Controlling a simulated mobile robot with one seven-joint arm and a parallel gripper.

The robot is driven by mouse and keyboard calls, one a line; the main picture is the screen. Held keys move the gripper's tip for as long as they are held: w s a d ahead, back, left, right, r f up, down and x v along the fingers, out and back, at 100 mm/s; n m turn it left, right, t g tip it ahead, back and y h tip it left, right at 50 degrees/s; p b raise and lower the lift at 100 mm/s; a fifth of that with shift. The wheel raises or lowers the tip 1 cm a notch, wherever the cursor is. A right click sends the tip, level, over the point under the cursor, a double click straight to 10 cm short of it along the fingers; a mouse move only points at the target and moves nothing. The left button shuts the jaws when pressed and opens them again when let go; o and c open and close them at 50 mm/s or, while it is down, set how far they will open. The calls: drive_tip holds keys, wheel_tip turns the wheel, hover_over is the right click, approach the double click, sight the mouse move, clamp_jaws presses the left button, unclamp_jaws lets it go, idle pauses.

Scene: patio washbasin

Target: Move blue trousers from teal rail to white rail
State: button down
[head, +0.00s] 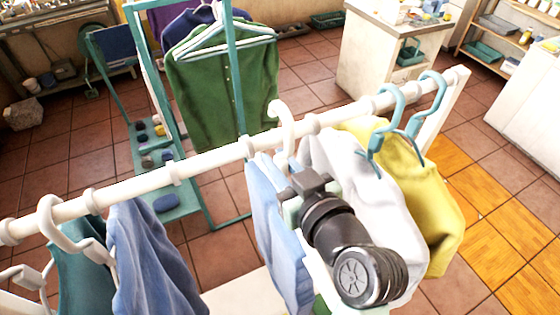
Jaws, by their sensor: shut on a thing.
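The blue trousers (272,230), light blue and folded narrow, hang from a white hanger (283,118) in the middle of the white rail (170,172). The hanger's hook is at the rail and appears to be over it. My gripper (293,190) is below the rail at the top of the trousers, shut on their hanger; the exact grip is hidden. My wrist covers part of the trousers' right side. The teal rail's frame (231,70) stands behind and bears a green shirt (225,95) and a purple garment (195,25).
On the white rail, a white garment (365,185) and a yellow garment (440,205) hang close on the right. A darker blue garment (150,265) and a teal one (80,265) hang at the left. Bare rail lies between them and the trousers.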

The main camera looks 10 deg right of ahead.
idle(0.4)
drive_tip(key=shift+f+b, duration=1.2)
drive_tip(key=shift+b, duration=0.05)
drive_tip(key=c, duration=0.7)
unclamp_jaws()
drive_tip(key=shift+f, duration=0.15)
drive_tip(key=shift+s+d+b, duration=0.35)
drive_tip(key=shift+s+d, duration=0.25)
drive_tip(key=shift+s, duration=1.3)
drive_tip(key=shift+s+d+b, duration=0.3)
drive_tip(key=shift+s+d, duration=0.35)
drive_tip(key=shift+s, duration=1.3)
drive_tip(key=shift+s+d+b, duration=0.35)
drive_tip(key=shift+s+d, duration=0.25)
drive_tip(key=shift+s, duration=1.3)
